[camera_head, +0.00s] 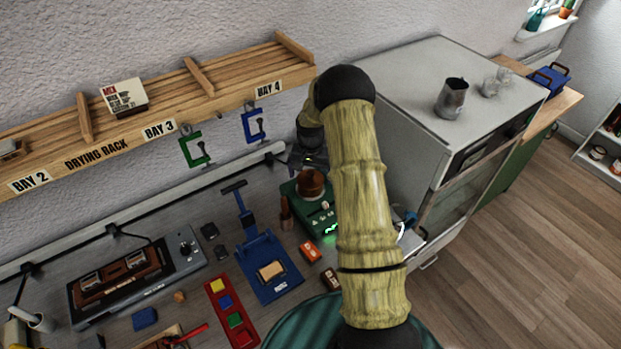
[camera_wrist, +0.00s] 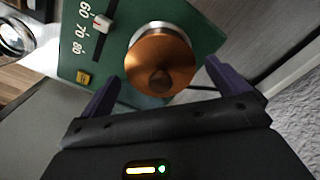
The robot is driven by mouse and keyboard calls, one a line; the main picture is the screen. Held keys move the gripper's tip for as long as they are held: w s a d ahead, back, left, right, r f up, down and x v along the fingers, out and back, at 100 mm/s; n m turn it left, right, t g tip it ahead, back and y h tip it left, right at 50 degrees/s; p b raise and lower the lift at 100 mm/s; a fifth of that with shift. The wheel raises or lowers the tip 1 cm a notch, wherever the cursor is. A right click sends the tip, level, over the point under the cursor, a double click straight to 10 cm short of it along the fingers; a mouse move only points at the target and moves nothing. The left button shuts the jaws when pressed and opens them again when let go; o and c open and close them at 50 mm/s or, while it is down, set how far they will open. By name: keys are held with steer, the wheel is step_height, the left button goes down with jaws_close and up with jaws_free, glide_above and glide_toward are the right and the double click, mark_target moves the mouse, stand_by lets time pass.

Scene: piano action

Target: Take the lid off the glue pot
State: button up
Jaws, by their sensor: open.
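The glue pot (camera_head: 311,190) is a brown, copper-coloured pot on a green heater base (camera_head: 318,222) at the back of the bench. In the wrist view its round copper lid (camera_wrist: 147,62) has a small dark knob (camera_wrist: 160,80) in the middle, and a pale rim shows along the lid's upper edge. My gripper (camera_wrist: 163,72) is open and empty, with its purple fingers apart on the left and right of the lid in the picture. I cannot tell how high the fingers are above it. My arm hides part of the area beside the pot in the head view.
The drying rack (camera_head: 165,120) with hanging clamps (camera_head: 195,148) is on the wall behind. A large grey cabinet (camera_head: 430,95) stands close on the right. A blue fixture (camera_head: 268,265) and a red tray (camera_head: 232,312) lie to the left on the bench.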

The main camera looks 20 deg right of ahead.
mark_target(310, 172)
steer(key=c, duration=0.9)
steer(key=shift+r, duration=0.1)
step_height(310, 172, up, 10)
steer(key=b, duration=0.3)
steer(key=shift+b, duration=0.35)
